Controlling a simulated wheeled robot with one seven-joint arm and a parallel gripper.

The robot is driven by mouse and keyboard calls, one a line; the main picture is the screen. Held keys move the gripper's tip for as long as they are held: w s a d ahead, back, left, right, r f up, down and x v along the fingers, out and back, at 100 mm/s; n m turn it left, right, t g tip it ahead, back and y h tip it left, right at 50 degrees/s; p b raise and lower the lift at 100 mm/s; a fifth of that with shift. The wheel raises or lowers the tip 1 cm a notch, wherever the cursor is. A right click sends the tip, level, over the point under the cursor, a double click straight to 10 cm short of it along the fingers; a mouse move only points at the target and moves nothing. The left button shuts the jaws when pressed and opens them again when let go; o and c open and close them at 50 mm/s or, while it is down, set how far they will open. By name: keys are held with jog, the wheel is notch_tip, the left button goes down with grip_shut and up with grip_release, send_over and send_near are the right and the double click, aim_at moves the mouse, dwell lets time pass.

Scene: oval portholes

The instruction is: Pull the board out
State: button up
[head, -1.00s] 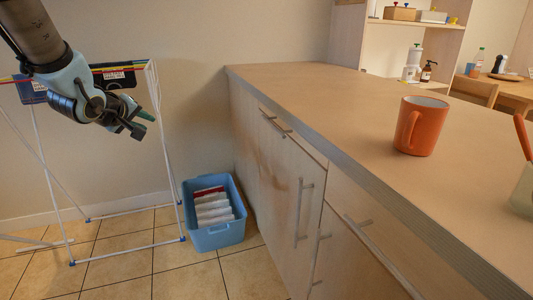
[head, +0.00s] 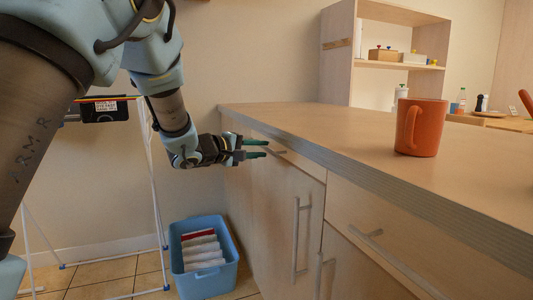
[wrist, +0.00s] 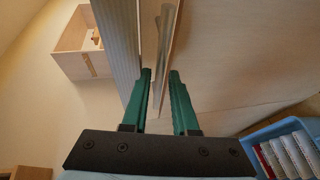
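Under the countertop's front edge, a narrow wooden front (head: 302,161) with a metal bar handle (head: 281,153) shows in the head view; I take this as the board, though I cannot tell it surely from a drawer. My gripper (head: 266,149) is beside its far end, fingers level, one above the other, pointing right. In the wrist view my green fingers (wrist: 160,72) are apart with nothing clearly held. The bar handle (wrist: 168,32) lies beyond the fingertips, roughly in line with the gap. Whether the fingers touch anything is unclear.
The countertop (head: 320,125) overhangs close to my gripper, with an orange mug (head: 428,128) on it. Cupboard doors with a long handle (head: 296,235) are below. A blue tub (head: 207,282) with packets is on the floor, beside a white drying rack (head: 157,190).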

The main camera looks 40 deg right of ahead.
aim_at(265, 149)
jog(key=shift+d+f, duration=0.15)
jog(key=shift+d, duration=0.6)
jog(key=shift+d+f, duration=0.1)
jog(key=shift+d, duration=0.65)
grip_shut()
jog(key=shift+w, duration=0.1)
